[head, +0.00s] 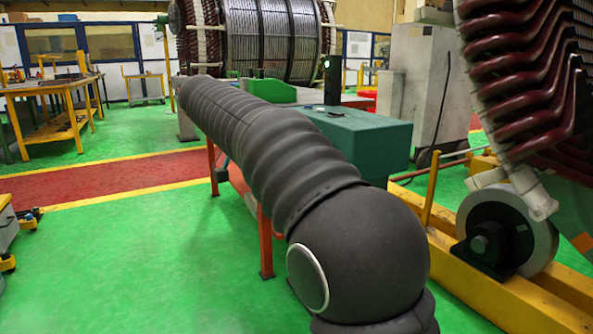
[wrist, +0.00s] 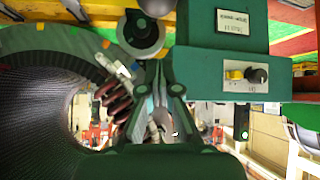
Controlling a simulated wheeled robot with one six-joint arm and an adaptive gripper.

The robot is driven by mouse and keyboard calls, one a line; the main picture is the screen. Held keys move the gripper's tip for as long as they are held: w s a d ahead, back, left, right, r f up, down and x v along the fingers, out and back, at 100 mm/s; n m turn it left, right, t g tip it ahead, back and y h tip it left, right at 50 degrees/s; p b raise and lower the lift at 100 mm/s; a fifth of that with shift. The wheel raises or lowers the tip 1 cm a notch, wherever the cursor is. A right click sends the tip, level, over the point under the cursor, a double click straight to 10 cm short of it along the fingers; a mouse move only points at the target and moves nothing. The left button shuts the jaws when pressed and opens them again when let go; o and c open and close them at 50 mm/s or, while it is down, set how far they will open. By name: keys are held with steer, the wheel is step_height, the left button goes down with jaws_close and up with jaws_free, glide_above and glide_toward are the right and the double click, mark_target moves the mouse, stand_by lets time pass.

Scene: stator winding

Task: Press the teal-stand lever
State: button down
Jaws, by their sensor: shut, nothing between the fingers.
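The teal stand (wrist: 208,66) fills the upper right of the wrist view, with a white label plate and a small white control panel (wrist: 248,78). The panel carries a yellow switch (wrist: 235,75) and a black knob (wrist: 258,75); I cannot tell which is the lever. My gripper (wrist: 162,70) is shut and empty, its fingers just left of the stand and apart from the panel. In the head view the teal stand (head: 372,142) sits right of my arm, which partly covers it; my gripper is hidden there.
A large stator ring (wrist: 40,40) fills the wrist view's left. A grey roller wheel (wrist: 140,32) lies beyond the fingertips. In the head view a yellow rail (head: 480,285) with a roller (head: 508,235) stands at right. Green floor (head: 110,260) is open at left.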

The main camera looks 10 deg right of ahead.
steer(key=shift+v, duration=1.1)
steer(key=shift+a+f, duration=0.1)
steer(key=shift+f, duration=0.05)
steer(key=s+a+f+n+y, duration=0.3)
steer(key=f+n+y, duration=0.1)
steer(key=f+n, duration=0.8)
steer(key=s+d+f+y+p, duration=0.1)
steer(key=s+d+p, duration=0.1)
steer(key=s, duration=0.7)
steer(key=s+d+f+t+y+p, duration=0.1)
steer(key=s+d, duration=0.3)
steer(key=s, duration=0.6)
steer(key=s+d+f+t+y+p, duration=0.1)
steer(key=s+d+f+y+p, duration=0.1)
steer(key=s, duration=0.7)
steer(key=shift+s+d+y+p, duration=0.3)
steer(key=shift+d+p, duration=0.15)
steer(key=shift+d, duration=0.6)
